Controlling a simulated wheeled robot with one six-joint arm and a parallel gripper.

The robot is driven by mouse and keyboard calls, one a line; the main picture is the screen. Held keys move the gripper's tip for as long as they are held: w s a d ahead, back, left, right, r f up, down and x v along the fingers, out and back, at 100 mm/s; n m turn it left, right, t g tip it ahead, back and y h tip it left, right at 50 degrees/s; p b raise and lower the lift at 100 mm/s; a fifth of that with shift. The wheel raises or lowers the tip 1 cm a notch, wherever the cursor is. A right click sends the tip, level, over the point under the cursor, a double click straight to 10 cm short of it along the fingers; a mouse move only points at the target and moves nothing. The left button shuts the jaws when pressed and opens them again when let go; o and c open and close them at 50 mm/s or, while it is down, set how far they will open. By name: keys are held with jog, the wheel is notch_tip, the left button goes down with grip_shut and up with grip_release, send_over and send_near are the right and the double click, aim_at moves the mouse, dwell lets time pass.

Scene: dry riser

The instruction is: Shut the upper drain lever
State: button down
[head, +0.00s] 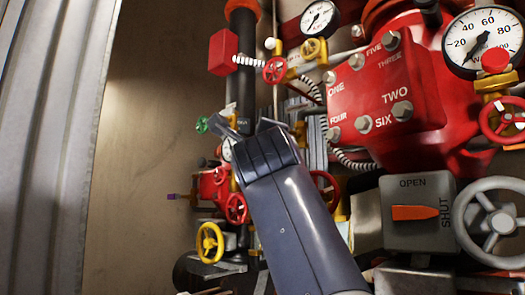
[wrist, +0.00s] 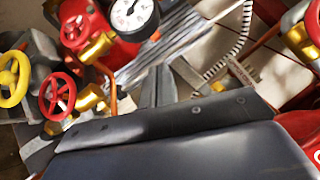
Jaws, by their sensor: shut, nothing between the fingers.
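My gripper (wrist: 158,88) is shut and empty in the wrist view, with its narrow grey fingers in front of pale ribbed metal. In the head view my arm rises through the middle and hides part of the pipework, and the fingertips are hard to make out. I cannot tell for sure which part is the upper drain lever. A small green handle (head: 202,124) is up and left of my wrist. A thin purple-tipped lever (head: 172,196) sticks out level to the left, lower down. An orange lever (head: 415,213) lies level on a grey box marked OPEN and SHUT.
A red handwheel (head: 236,208) and a yellow handwheel (head: 210,242) sit left of my arm. A large red bolted housing (head: 375,95), a gauge (head: 484,42) and a grey handwheel (head: 495,222) crowd the right. The bare wall (head: 145,140) at left has free room before it.

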jog(key=a+b+v, duration=0.1)
jog(key=b+v, duration=0.4)
jog(key=v, duration=0.5)
jog(key=shift+s+d+b, duration=0.3)
jog(key=shift+s+d, duration=0.1)
jog(key=shift+d, duration=0.15)
jog(key=shift+w, duration=0.1)
jog(key=w+d+r+n+g+p, duration=0.2)
jog(key=w+d+p, duration=0.3)
jog(key=p, duration=1.1)
jog(key=shift+w+n+y, duration=0.3)
